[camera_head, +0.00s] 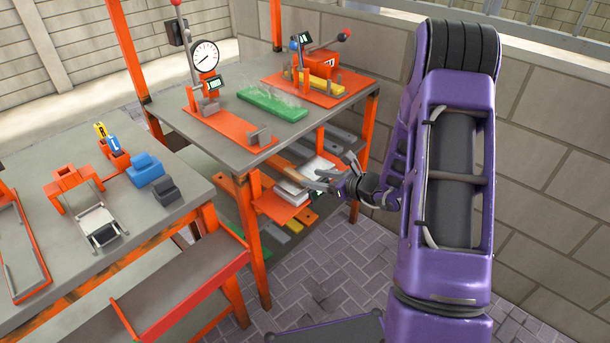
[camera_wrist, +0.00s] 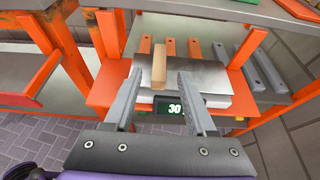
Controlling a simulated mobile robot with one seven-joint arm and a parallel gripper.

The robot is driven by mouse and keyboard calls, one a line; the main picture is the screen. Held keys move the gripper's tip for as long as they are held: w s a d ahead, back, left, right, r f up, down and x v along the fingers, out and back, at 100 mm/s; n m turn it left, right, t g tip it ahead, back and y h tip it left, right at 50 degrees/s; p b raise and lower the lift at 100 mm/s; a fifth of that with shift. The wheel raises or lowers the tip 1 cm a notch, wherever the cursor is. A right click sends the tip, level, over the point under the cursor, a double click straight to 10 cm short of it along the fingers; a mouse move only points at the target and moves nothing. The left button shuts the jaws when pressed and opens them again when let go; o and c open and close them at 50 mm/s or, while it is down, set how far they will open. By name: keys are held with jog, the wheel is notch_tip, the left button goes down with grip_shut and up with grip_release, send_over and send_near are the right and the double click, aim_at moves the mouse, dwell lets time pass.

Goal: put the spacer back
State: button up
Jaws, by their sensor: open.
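A small tan block, which may be the spacer (camera_wrist: 159,66), shows in the wrist view on a pale metal plate (camera_wrist: 205,78). Under the plate's near edge is a dark display reading 30 (camera_wrist: 168,108). My gripper (camera_wrist: 160,75) is open, with its two grey fingers to the left and right of the block. I see gaps beside the block; whether the fingertips reach its depth I cannot tell. In the head view my gripper (camera_head: 328,178) is beside the low orange shelf (camera_head: 272,207) of the far bench.
Orange posts (camera_head: 249,235) flank the shelf. Several grey and orange bars lie behind the plate. Paved floor is clear below.

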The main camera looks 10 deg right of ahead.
jog(key=v, duration=0.6)
jog(key=shift+s+d+r, duration=0.15)
jog(key=shift+s+r, duration=0.05)
jog(key=shift+s, duration=0.1)
